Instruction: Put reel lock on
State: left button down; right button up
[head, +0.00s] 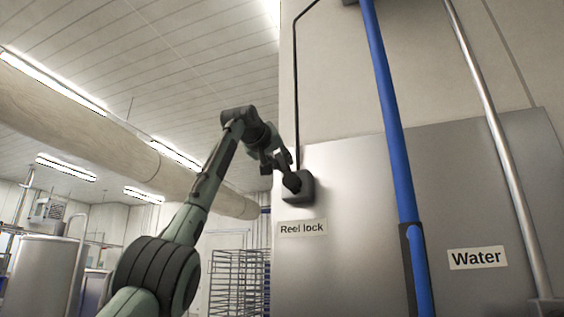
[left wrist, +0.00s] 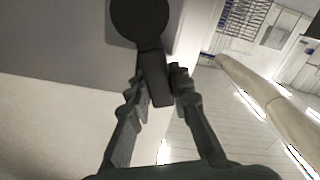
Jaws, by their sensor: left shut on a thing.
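The reel lock (head: 301,190) is a dark grey box with a short lever, mounted on the metal wall panel. The label "Reel lock" (head: 303,228) is just below it. My left gripper (head: 287,172) is at the lever, in front of the box. In the left wrist view, the fingers of my left gripper (left wrist: 160,90) are closed on the dark lever (left wrist: 153,75), which runs down from a round dark hub (left wrist: 139,18). The fingers partly hide the lever in the head view. My right gripper is in neither view.
A blue hose (head: 388,110) and a metal pipe (head: 492,120) run down the wall to the right. A "Water" label (head: 478,258) is beside them. A wire rack (head: 238,282) and a metal tank (head: 45,275) stand farther back at left.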

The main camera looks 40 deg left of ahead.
pick_arm(q)
jog(key=a+f+n+b, duration=0.3)
jog(key=f+n, duration=0.3)
jog(key=n, duration=0.7)
jog(key=shift+s+a+f+b, duration=0.25)
jog(key=shift+s+a+b, duration=0.1)
jog(key=shift+s+a, duration=0.15)
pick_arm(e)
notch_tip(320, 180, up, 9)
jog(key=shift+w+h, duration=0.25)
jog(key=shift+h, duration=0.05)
pick_arm(q)
jog(key=shift+n, duration=0.3)
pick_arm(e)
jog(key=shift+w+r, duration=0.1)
pick_arm(q)
jog(key=c, duration=1.4)
grip_release()
jog(key=shift+c, duration=0.2)
jog(key=shift+o, duration=0.4)
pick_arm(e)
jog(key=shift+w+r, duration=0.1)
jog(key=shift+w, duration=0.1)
pick_arm(q)
jog(key=v, duration=1.2)
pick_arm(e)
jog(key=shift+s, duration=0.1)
